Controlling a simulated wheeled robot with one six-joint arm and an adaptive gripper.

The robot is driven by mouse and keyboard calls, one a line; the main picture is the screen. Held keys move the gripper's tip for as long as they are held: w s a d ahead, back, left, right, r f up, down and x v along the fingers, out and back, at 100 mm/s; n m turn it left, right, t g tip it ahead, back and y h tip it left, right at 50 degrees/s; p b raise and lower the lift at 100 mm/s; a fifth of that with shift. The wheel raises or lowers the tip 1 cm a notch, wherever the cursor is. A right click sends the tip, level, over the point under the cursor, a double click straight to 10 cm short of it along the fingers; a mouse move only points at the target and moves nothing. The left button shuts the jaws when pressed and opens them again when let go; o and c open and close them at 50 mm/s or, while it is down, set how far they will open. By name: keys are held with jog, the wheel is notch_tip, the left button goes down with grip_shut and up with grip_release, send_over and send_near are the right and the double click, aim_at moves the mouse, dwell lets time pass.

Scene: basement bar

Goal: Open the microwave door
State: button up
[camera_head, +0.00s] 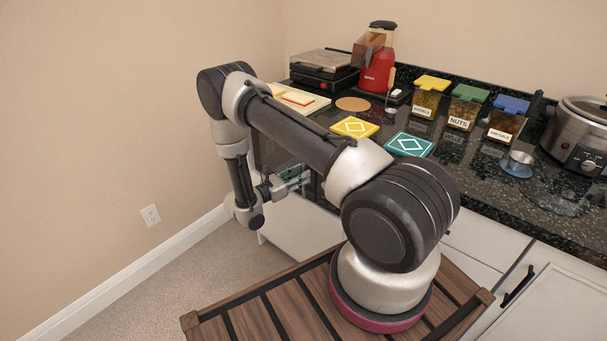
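I cannot clearly make out the microwave. A dark, glassy front (272,153) shows under the left end of the counter, partly behind my arm; it may be the microwave, but its door edge and handle cannot be told. My gripper (297,183) hangs low at the left, below counter height, with its fingers pointing right toward this dark front. The fingers are small and partly overlapped by my arm, so their gap and any contact with the front cannot be told.
White cabinets (545,305) stand below. The carpet (190,285) at left is clear, beside the wall.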

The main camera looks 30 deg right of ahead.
jog(key=shift+w+d, duration=0.15)
jog(key=shift+d, duration=0.8)
grip_shut()
